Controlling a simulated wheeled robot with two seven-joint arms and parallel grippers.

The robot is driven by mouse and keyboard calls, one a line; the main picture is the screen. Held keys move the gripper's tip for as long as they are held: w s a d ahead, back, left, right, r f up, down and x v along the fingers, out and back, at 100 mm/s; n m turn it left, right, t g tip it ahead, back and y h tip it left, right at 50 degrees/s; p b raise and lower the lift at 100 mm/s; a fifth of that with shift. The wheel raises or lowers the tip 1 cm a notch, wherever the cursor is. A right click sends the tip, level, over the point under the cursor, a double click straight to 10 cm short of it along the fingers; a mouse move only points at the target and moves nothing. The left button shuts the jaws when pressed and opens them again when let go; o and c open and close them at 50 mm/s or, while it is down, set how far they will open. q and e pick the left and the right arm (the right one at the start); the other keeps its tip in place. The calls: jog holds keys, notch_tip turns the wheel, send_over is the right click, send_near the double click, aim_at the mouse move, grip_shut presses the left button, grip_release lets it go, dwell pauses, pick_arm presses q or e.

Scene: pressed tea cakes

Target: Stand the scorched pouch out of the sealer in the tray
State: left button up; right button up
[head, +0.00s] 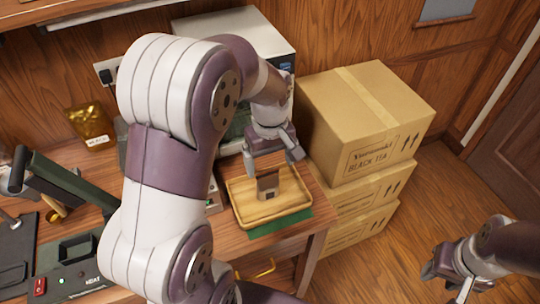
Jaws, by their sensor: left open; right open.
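A small brown pouch (267,182) with a darker patch near its lower part stands upright in the wooden tray (244,214). My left gripper (274,160) is open just above and around the top of the pouch, fingers apart; whether either finger touches it I cannot tell. The sealer (72,252) is at the left with its green-black lever raised, and no pouch shows in its visible part. My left arm hides much of the bench between the sealer and the tray. My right gripper (450,280) is open and empty at the lower right, over the floor.
A gold pouch (91,125) with a white label is at the back left of the bench. A white machine (240,35) stands behind my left arm. Stacked cardboard boxes (365,110) stand close to the tray's right. The tray rests on a green mat (282,222) near the bench edge.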

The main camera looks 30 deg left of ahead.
pick_arm(q)
jog(key=s+d+f+m+t, duration=0.1)
jog(key=s+d+m, duration=0.3)
jog(key=s+m, duration=0.4)
jog(key=shift+s+f+m, duration=0.15)
jog(key=shift+f+m, duration=0.6)
jog(key=shift+m, duration=0.25)
jog(key=shift+d, duration=0.1)
